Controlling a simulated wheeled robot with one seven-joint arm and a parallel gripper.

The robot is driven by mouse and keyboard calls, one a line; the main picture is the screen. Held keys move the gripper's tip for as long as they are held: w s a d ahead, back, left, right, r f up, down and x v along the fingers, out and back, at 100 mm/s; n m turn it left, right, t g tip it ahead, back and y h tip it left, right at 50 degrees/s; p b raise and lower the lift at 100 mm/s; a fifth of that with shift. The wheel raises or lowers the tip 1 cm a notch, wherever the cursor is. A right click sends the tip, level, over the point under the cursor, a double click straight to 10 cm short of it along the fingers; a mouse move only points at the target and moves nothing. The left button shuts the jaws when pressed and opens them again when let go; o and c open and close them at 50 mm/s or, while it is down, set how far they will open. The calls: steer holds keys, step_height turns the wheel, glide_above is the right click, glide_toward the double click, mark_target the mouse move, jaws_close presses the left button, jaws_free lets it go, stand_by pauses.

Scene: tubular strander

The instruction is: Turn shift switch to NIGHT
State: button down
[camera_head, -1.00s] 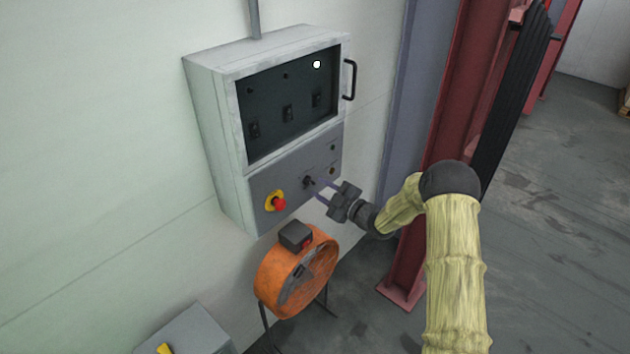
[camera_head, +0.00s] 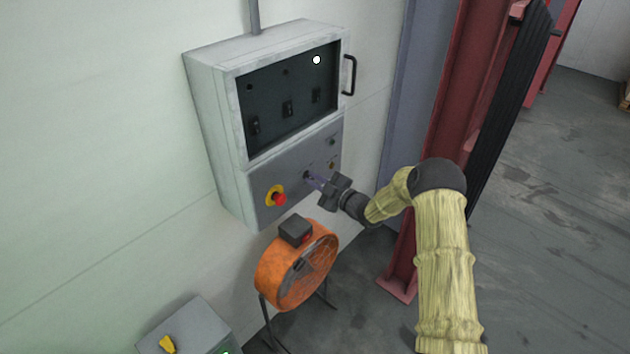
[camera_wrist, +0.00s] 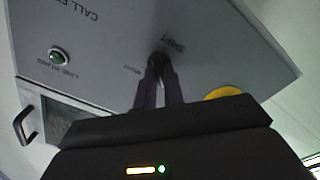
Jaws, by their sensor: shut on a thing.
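The shift switch (camera_head: 307,174) is a small dark knob on the lower grey panel of the wall cabinet. In the wrist view the switch (camera_wrist: 158,57) sits beside the SHIFT lettering, mostly hidden between my fingertips. My gripper (camera_head: 313,178) reaches the panel from the right with its fingers around the switch. In the wrist view my gripper (camera_wrist: 158,70) has its two fingers close together, shut on the switch. The exact position the switch points to cannot be made out.
A red emergency stop with yellow collar (camera_head: 277,198) is left of the switch. A green lamp (camera_wrist: 58,56) and CALL lettering share the panel. The cabinet (camera_head: 213,130) has a dark window and black handle (camera_head: 349,75). An orange fan (camera_head: 285,275) stands below; a red column (camera_head: 445,130) rises right.

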steer(key=shift+f+m+b, duration=0.15)
steer(key=shift+m+b, duration=0.25)
steer(key=shift+b, duration=0.1)
steer(key=m+b, duration=0.3)
steer(key=shift+d, duration=0.1)
steer(key=m+b, duration=0.3)
steer(key=m, duration=0.2)
steer(key=shift+w+m, duration=0.1)
steer(key=shift+m, duration=0.3)
steer(key=shift+w+d+m, duration=0.1)
steer(key=shift+m, duration=2)
steer(key=shift+w+d+m, duration=0.1)
steer(key=shift+m, duration=2)
steer(key=c, duration=1.5)
jaws_free()
